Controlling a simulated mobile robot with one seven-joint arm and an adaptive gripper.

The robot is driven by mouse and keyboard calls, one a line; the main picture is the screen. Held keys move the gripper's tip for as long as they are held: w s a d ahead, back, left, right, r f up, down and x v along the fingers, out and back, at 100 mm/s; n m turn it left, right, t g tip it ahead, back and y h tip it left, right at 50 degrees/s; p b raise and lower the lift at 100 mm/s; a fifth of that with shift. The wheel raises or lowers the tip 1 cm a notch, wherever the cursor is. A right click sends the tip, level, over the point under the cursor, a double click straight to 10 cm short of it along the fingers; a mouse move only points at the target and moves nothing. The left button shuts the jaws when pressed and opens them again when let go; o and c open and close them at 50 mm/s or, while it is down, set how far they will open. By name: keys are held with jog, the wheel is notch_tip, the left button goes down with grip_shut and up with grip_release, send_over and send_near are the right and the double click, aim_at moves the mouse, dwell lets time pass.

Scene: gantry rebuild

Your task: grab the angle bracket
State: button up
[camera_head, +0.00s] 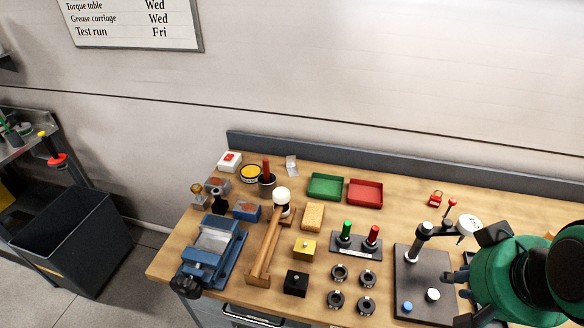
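I cannot clearly make out an angle bracket. A small pale grey piece (291,166) lies at the back of the bench, left of the green tray; it is too small to tell whether it is the bracket. My green and black arm fills the lower right. Black parts of my gripper (462,285) show at its left edge, over the right side of the dark plate. My arm hides that part of the bench. I cannot tell whether the fingers are open or shut, and nothing is visible between them.
Green tray (324,187) and red tray (365,193) stand at the back. A blue vise (212,246), a wooden rack with a mallet (265,250), a two-handle stand (356,244) and a dark plate with a post (420,285) crowd the front. Several black rings (340,272) lie between.

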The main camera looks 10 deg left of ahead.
jog(key=w+a+r+m+g+p, duration=0.1)
jog(key=w+a+r+m+p, duration=0.2)
jog(key=w, duration=0.6)
jog(key=w+a+r+p, duration=0.25)
jog(key=w+r, duration=0.35)
jog(key=w, duration=0.3)
jog(key=w+a+r+m+g+p, duration=0.15)
jog(key=w+a+r, duration=0.25)
jog(key=w, duration=0.5)
jog(key=w+a+m+p, duration=0.2)
jog(key=w+a, duration=0.4)
jog(key=w, duration=0.3)
jog(key=w+a+f+m+g+p, duration=0.1)
jog(key=w+a+f+p, duration=0.25)
jog(key=w+a, duration=0.45)
jog(key=w+a+f+m+p, duration=0.1)
jog(key=w+a+f+p, duration=0.1)
jog(key=w+a+f, duration=0.2)
jog(key=w+a+f+m+g+p, duration=0.1)
jog(key=w+a+f+m, duration=0.1)
jog(key=w+a+f, duration=0.3)
jog(key=w+a+f+m+g+p, duration=0.1)
jog(key=w+a+f, duration=0.3)
jog(key=a+f, duration=0.7)
notch_tip(320, 180, down, 2)
jog(key=shift+w+a+f+m+p, duration=0.2)
jog(key=shift+w+f+m+p, duration=0.1)
jog(key=shift+m+p, duration=0.4)
jog(key=shift+f, duration=4.25)
